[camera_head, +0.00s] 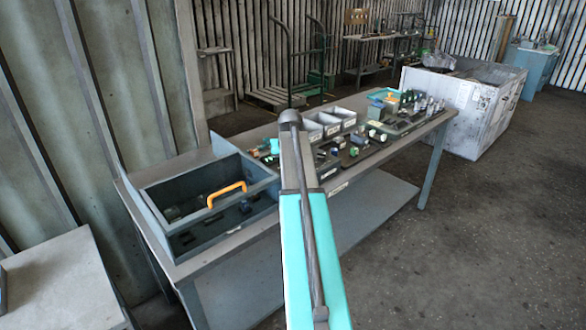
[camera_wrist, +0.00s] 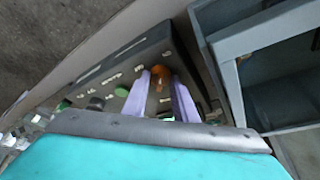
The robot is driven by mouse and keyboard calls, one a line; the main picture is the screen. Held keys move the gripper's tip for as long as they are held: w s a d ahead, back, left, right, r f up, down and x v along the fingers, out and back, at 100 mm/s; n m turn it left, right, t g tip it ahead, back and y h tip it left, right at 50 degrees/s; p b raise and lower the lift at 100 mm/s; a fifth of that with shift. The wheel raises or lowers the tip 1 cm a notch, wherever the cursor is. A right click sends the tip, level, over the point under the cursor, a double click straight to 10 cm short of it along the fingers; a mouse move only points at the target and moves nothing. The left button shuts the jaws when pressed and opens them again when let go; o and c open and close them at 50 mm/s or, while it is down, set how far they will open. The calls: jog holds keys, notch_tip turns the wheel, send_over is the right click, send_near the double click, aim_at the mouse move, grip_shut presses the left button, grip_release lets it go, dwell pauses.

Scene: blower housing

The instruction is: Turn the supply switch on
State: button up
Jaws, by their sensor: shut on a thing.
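In the wrist view a dark control box (camera_wrist: 100,82) carries white labels too small to read. An orange knob (camera_wrist: 160,73) sits near its right end; it looks like the supply switch, but its label cannot be read. My gripper (camera_wrist: 162,80) has its two pale purple fingers around this knob and is shut on it. Which way the knob is turned cannot be told. A green button (camera_wrist: 121,91) and a black knob (camera_wrist: 96,103) sit to the left on the same box. In the head view my arm covers the gripper and the knob.
An open grey bin with a yellow-orange handle (camera_head: 226,194) stands at the left end of the workbench (camera_head: 258,134). Its frame shows close to the right of the box in the wrist view (camera_wrist: 232,75). Grey trays (camera_head: 330,122) and several small parts lie farther along the bench.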

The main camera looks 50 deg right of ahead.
jog(key=shift+w+d+r+m+h, duration=0.15)
jog(key=shift+m+h, duration=0.15)
jog(key=shift+m, duration=0.3)
jog(key=o, duration=1)
jog(key=shift+f, duration=0.2)
jog(key=shift+r, duration=0.15)
jog(key=shift+b+v, duration=1.3)
jog(key=shift+v, duration=5.55)
jog(key=shift+w, duration=0.1)
